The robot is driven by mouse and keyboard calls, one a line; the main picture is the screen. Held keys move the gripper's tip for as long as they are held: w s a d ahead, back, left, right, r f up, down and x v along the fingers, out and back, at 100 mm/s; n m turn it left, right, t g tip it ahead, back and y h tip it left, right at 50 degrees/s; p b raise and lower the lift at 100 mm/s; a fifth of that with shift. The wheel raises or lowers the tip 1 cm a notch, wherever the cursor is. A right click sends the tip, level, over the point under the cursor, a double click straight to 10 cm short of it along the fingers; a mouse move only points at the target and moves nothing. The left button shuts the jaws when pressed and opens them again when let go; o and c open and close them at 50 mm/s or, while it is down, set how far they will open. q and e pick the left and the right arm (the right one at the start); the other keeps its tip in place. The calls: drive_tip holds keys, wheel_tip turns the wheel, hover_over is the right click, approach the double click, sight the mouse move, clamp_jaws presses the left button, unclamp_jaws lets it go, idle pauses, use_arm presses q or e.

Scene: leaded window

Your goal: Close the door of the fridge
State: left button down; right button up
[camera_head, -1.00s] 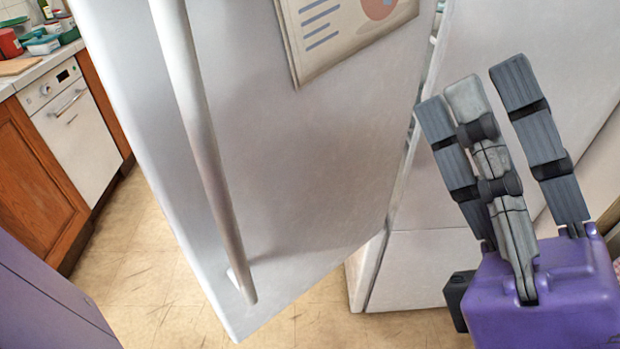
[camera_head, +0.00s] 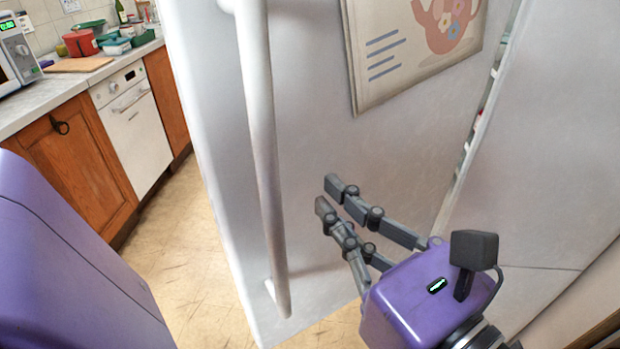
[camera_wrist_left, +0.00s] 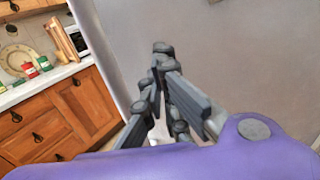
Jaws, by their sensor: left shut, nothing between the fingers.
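The white fridge door (camera_head: 340,240) stands open in the head view, with a long vertical handle (camera_head: 262,150) near its left edge. The fridge body (camera_head: 560,150) is to its right, with a gap showing shelf edges between them. My left gripper (camera_head: 328,196) is shut and empty in front of the door's outer face, right of the handle, fingers pointing left. I cannot tell whether it touches the door. In the left wrist view the shut fingers (camera_wrist_left: 162,55) show against the door's grey face (camera_wrist_left: 240,60). My right gripper is not in view.
A poster (camera_head: 410,50) is on the door's upper face. At the left are wooden cabinets (camera_head: 75,170), a white dishwasher (camera_head: 133,125) and a counter with a microwave (camera_head: 15,55) and containers. Bare floor (camera_head: 190,260) lies between cabinets and door.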

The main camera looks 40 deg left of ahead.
sight(300, 174)
use_arm(q)
drive_tip(key=p+x, duration=0.1)
drive_tip(key=x, duration=0.4)
drive_tip(key=shift+w+a, duration=0.1)
idle(0.3)
